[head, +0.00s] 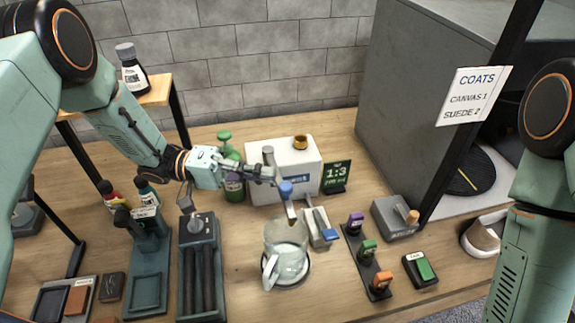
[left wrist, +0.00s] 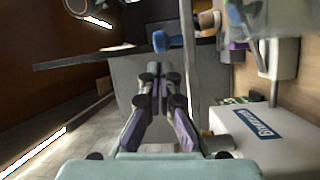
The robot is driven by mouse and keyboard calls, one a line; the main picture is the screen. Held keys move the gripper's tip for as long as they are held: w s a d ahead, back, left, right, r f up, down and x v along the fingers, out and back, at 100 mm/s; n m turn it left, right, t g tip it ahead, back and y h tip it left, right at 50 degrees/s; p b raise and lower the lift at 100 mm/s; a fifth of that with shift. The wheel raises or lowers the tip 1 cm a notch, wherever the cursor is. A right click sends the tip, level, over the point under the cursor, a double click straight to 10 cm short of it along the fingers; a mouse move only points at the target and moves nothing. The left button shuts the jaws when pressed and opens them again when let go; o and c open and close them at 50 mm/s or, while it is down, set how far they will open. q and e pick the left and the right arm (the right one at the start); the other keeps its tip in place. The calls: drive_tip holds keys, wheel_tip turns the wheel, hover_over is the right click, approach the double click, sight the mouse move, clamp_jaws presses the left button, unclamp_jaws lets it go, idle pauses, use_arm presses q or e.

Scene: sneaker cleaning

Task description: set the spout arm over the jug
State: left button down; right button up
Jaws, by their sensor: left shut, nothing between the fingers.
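The spout arm (head: 291,209) comes off the front of the white dispenser box (head: 262,192) and has a blue knob (head: 286,189). In the head view its tip appears above the mouth of the clear jug (head: 287,249); exact alignment is hard to judge. The jug stands upright on a round dark base. My left gripper (head: 276,178) is shut and empty, close to the blue knob; I cannot tell if they touch. In the left wrist view its fingers (left wrist: 158,78) are together, with the dispenser box (left wrist: 265,137) at lower right and the jug (left wrist: 265,22) at upper right.
A rack of coloured knobs (head: 366,258) and a green-button box (head: 421,270) stand farther right. A dark tray (head: 200,270) is left of the jug.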

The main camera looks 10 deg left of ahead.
use_arm(q)
drive_tip(key=a, duration=0.9)
drive_tip(key=shift+f, duration=0.25)
drive_tip(key=shift+w+d, duration=0.1)
